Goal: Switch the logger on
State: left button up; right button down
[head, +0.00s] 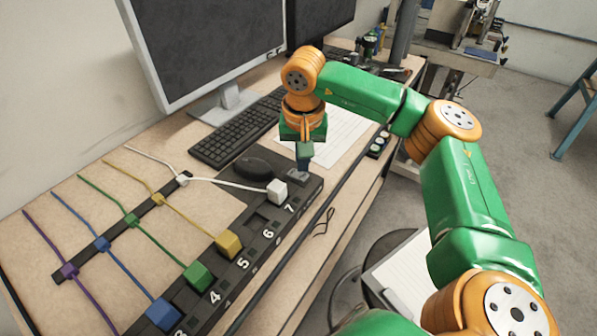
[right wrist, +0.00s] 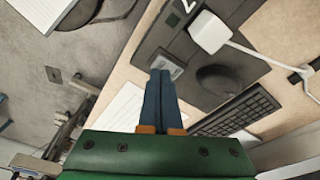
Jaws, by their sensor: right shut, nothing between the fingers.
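A dark power strip (head: 250,215) with numbered sockets runs along the desk's front. A white plug (head: 277,190) sits by 7, a yellow plug (head: 229,243) by 5, a green plug (head: 197,275) by 4 and a blue plug (head: 163,313) by 3. The socket by 6 is empty. A grey switch-like part (right wrist: 168,66) is at the strip's far end; its on or off position cannot be read. My right gripper (head: 304,168) is shut and empty, pointing down at that end; contact cannot be told. No logger label shows. My left gripper is not in view.
A dark bar (head: 155,205) with coloured clips guides the cords on the desk. A mouse (head: 254,168), keyboard (head: 235,130), white paper (head: 343,130) and monitor (head: 205,45) stand near my right gripper. The desk's front edge lies just right of the strip.

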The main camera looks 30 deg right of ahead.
aim_at(303, 176)
jog(key=shift+f+b, duration=0.65)
jog(key=shift+f, duration=0.2)
dwell(0.6)
notch_tip(303, 176, up, 7)
jog(key=p, duration=0.6)
jog(key=shift+p, duration=0.3)
